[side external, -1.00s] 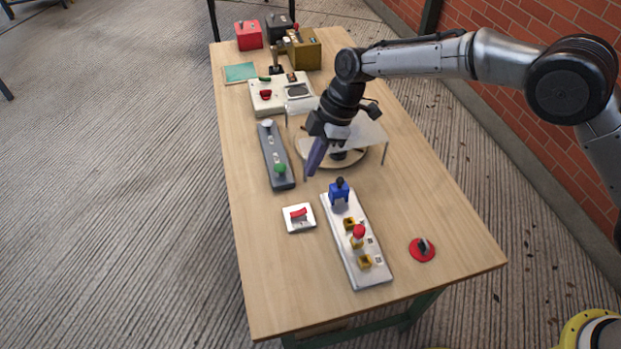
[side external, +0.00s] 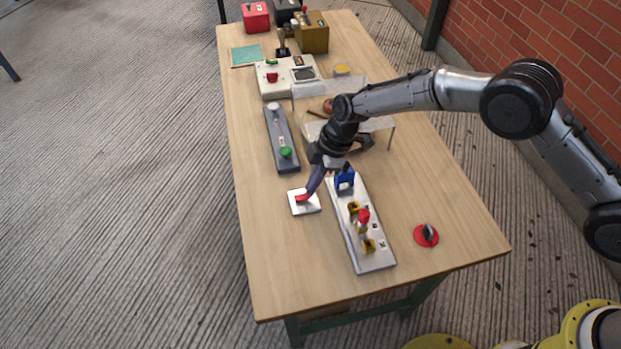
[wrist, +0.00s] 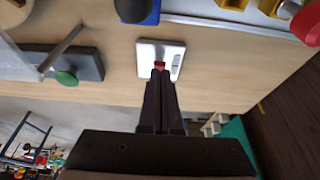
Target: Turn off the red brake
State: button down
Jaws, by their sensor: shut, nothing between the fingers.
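A small red rocker switch (side external: 301,199) sits on a white square plate (side external: 304,209) near the table's left side. It also shows in the wrist view as a red piece (wrist: 159,65) on the white plate (wrist: 174,54). My gripper (side external: 307,193) is shut and empty, pointing down with its dark fingertips at the red switch. In the wrist view the closed fingertips (wrist: 160,76) overlap the switch's near end and hide part of it. I cannot tell whether they touch it or how far the switch is tilted.
A white board (side external: 362,242) with a blue piece (side external: 344,180), yellow blocks and a red knob (side external: 363,215) stands close at right. A grey bar (side external: 280,140) with a green knob (side external: 286,152) lies behind. A red disc (side external: 426,236) lies farther right. The front-left table is clear.

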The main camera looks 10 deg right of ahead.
jog(key=shift+d+f, duration=0.4)
dwell(0.4)
jog(key=shift+d+f, duration=0.1)
jog(key=shift+f, duration=0.05)
dwell(0.5)
jog(key=shift+a+r, duration=0.25)
jog(key=shift+a, duration=0.5)
jog(key=shift+r, duration=0.1)
